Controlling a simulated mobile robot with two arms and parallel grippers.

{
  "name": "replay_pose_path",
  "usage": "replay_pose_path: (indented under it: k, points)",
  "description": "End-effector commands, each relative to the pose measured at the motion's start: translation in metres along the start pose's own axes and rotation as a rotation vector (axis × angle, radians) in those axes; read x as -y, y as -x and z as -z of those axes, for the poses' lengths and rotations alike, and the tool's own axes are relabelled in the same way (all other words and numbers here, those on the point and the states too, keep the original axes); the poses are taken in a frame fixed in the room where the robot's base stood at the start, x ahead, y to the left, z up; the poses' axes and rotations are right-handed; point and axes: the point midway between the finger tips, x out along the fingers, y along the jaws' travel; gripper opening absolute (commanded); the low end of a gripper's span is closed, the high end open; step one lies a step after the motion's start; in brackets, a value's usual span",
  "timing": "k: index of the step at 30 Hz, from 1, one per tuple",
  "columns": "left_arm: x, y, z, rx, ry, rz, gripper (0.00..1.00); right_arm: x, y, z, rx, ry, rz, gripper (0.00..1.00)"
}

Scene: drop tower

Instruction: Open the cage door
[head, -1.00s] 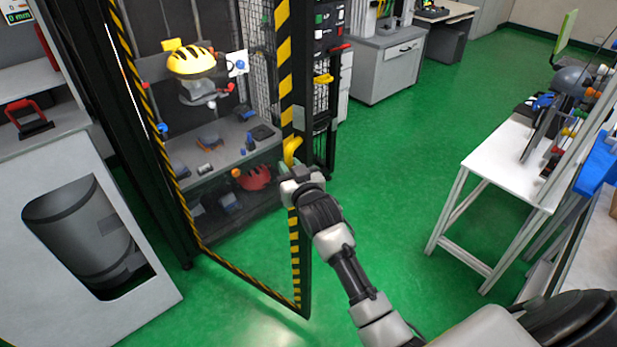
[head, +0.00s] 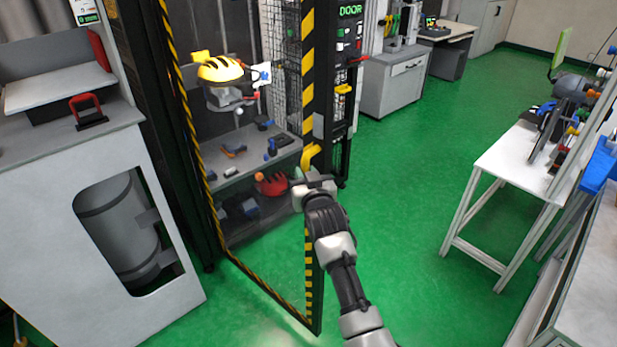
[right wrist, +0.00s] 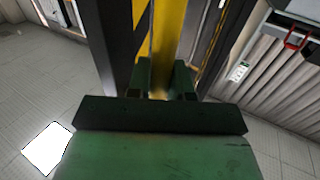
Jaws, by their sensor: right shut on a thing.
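The cage door (head: 264,287) is a clear panel in a black frame with yellow-and-black stripes. It stands partly open, its right edge swung out toward me from the cage. My right gripper (head: 303,181) is at that edge, shut on the yellow door handle (head: 311,153). In the right wrist view, the yellow handle (right wrist: 168,40) runs upright between the fingers of my gripper (right wrist: 160,83), beside the striped edge. The exact contact is partly hidden by the gripper. My left gripper is out of view.
Inside the cage, a yellow helmet (head: 219,68) sits above a shelf with several small objects. A grey cabinet (head: 60,215) stands close on the left. A white workbench (head: 505,158) stands on the right. Green floor (head: 405,190) is clear between the door and the workbench.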

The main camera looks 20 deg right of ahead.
Motion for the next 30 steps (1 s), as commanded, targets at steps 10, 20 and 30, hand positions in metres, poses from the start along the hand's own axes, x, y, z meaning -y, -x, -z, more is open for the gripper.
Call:
replay_pose_path:
  k: [10, 20, 30]
  points:
    - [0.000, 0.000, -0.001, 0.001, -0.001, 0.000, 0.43, 0.002, -0.001, 0.006, -0.013, -0.001, 0.004, 0.45]
    - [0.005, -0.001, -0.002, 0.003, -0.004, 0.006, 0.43, 0.001, 0.002, 0.002, -0.006, -0.001, 0.001, 0.45]
    - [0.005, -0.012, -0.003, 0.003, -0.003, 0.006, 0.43, 0.002, 0.051, -0.001, -0.006, -0.002, 0.002, 0.45]
